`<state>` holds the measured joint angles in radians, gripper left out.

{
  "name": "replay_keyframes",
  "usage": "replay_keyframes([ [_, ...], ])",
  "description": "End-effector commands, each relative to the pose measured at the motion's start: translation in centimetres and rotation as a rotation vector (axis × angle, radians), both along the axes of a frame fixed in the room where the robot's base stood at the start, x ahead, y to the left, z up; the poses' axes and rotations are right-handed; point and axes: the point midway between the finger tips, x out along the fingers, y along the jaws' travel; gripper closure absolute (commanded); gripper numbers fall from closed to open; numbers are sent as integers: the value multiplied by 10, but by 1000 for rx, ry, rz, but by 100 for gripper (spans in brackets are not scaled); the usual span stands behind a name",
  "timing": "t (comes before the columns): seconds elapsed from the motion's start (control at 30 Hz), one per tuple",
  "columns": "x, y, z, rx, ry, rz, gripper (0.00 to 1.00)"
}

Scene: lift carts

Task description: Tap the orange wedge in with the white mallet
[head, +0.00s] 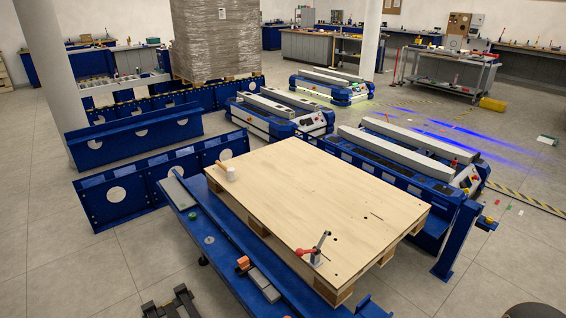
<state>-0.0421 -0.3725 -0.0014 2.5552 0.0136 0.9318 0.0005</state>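The white mallet (230,174) lies at the back left corner of the plywood-topped pallet (310,195). Its white head is toward the front and its short light wooden handle points back and left. The orange wedge (243,262) is a small block at the pallet's left side, by the blue beam (215,250). How deep it sits in any gap is too small to tell. My gripper (168,298) shows dark at the bottom left edge, partly cut off. Its two fingers look apart with nothing between them. It is clear of both the mallet and the wedge.
A red-handled clamp (316,250) stands on the pallet's front corner. Grey bars (265,286) lie on the blue beam near the wedge. Blue lift carts (400,155) stand behind the pallet, and blue perforated panels (120,190) at left. The pallet top between mallet and clamp is clear.

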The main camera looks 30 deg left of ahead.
Motion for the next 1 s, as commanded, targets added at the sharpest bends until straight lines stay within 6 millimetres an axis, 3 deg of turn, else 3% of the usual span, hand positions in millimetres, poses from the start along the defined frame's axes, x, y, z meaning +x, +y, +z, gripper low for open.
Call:
replay_keyframes([
  [0.4, 0, 0, 0, 0, 0, 0, 100],
  [0.67, 0, 0, 0, 0, 0, 0, 28],
  [1.0, 0, 0, 0, 0, 0, 0, 27],
])
